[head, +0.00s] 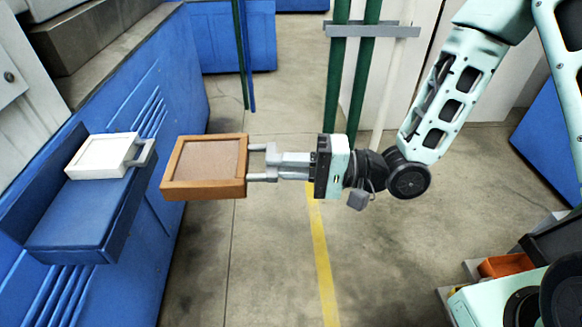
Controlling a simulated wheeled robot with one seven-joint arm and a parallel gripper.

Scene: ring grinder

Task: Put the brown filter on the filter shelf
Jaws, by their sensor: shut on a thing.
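The brown filter (204,161) is a square orange-brown frame with a paler brown panel. It is held roughly level in the air, left of my gripper (262,163). My gripper points left and is shut on the filter's right side; the exact grip contact is small in view. The filter shelf (70,235) is a blue ledge on the side of the blue machine at the left. Its near part is bare. The filter is to the right of the shelf, apart from it in the picture.
A white filter (100,156) with a grey handle lies on the far part of the shelf. The blue machine (180,60) rises behind the shelf. Green posts (340,90) stand behind my gripper. Open concrete floor with a yellow line (323,255) lies below.

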